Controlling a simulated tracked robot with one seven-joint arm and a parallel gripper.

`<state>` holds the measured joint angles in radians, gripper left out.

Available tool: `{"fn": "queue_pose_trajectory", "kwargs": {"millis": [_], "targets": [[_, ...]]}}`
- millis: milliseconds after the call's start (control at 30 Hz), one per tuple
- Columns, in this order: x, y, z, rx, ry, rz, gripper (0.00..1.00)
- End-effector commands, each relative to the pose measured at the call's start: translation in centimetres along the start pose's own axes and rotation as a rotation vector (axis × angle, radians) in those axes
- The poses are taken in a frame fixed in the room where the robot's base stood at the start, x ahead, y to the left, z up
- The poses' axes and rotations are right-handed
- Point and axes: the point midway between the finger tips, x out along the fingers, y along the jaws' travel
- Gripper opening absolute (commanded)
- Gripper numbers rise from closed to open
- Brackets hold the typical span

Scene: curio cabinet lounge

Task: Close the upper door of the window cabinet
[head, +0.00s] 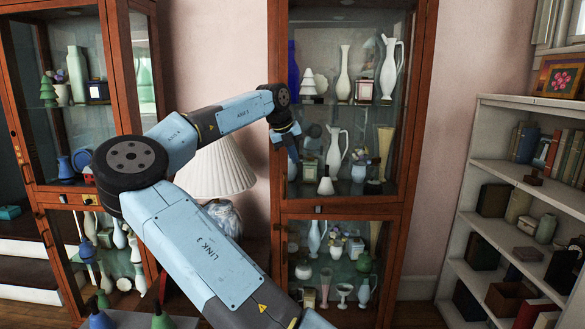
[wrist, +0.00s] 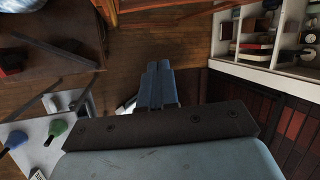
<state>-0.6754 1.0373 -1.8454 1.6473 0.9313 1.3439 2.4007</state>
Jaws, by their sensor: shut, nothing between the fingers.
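The cabinet nearest the window (head: 410,170) is a tall reddish wood case with glass fronts, in the middle of the head view. Its upper door (head: 419,110) looks flush or nearly flush with the frame; I cannot tell if it is fully closed. White vases and jugs show behind the glass. A small dark latch (head: 318,209) sits at the rail below the upper section. My gripper (head: 294,152) is in front of the upper section's left side, pointing down; contact cannot be told. In the wrist view the fingers (wrist: 160,85) are together and empty.
Another glass cabinet (head: 122,75) stands at the left. A white lamp (head: 215,168) stands between the cabinets, behind my arm. A white bookshelf (head: 480,165) is at the right.

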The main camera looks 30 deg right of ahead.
Motion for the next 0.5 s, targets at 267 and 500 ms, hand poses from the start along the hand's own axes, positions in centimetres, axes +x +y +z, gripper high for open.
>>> {"fn": "queue_pose_trajectory", "kwargs": {"millis": [267,500], "targets": [[0.01,-1.05,-0.96,-0.589,-0.003,-0.063,0.0],[-0.51,-0.1,-0.46,-1.146,-0.042,-0.142,0.0]]}}
